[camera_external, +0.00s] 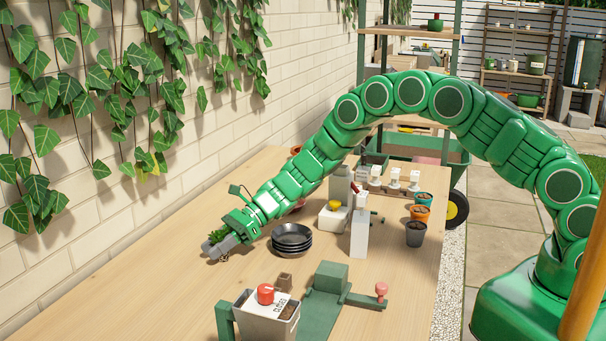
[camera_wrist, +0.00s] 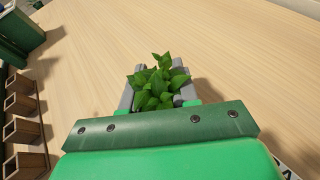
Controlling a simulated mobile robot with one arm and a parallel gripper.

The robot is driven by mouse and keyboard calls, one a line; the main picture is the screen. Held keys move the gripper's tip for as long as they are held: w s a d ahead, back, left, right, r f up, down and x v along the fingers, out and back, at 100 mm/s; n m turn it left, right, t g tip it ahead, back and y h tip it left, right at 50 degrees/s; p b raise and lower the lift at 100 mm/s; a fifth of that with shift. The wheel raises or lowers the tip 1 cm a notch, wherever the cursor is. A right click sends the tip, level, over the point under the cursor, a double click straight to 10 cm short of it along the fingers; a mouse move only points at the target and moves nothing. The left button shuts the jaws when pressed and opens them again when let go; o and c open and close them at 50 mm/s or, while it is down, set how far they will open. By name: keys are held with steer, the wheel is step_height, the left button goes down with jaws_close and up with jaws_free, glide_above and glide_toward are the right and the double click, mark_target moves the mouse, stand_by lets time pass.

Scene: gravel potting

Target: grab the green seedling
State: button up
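The green seedling (camera_wrist: 158,84) is a small leafy plant. In the wrist view its leaves fill the space between the two grey fingers of my gripper (camera_wrist: 157,88). In the outside view the leaves of the seedling (camera_external: 216,236) show at the fingers of my gripper (camera_external: 222,249), low over the left part of the table. A small brown bit shows below the fingers there. The fingers stand apart around the plant. The leaves hide its base, so I cannot tell whether the fingers press on it.
A stack of black saucers (camera_external: 291,238) is just right of my gripper. A grey bin (camera_external: 262,318) and a green press-like stand (camera_external: 325,300) are at the front. The wall (camera_external: 120,215) runs along the left.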

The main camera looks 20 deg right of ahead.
jaws_close()
steer(key=shift+r, duration=0.1)
